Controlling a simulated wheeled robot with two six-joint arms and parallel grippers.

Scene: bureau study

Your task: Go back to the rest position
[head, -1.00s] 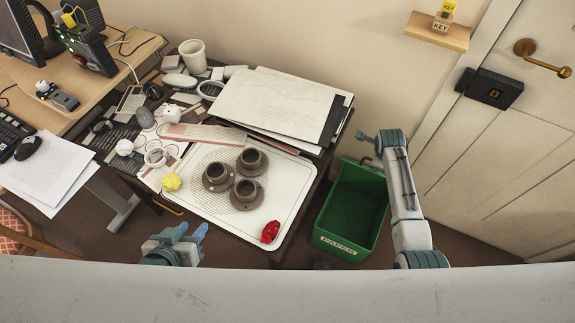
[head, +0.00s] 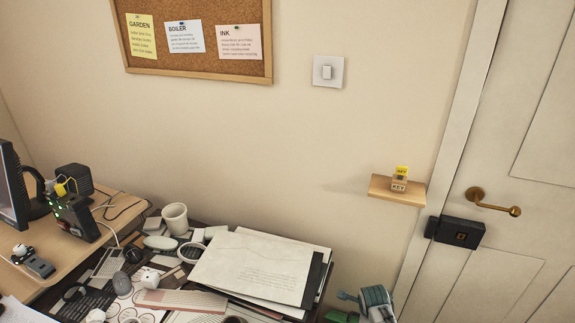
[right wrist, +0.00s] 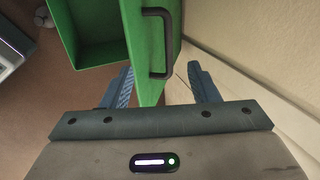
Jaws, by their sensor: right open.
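My right arm shows only in part at the bottom edge of the head view, right of centre. In the right wrist view my right gripper (right wrist: 160,88) is open, with its blue fingers spread apart. The left gripper is out of view.
The cluttered desk (head: 150,290) holds a stack of papers (head: 250,265) and a white cup (head: 175,218). A corkboard (head: 200,65) hangs above.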

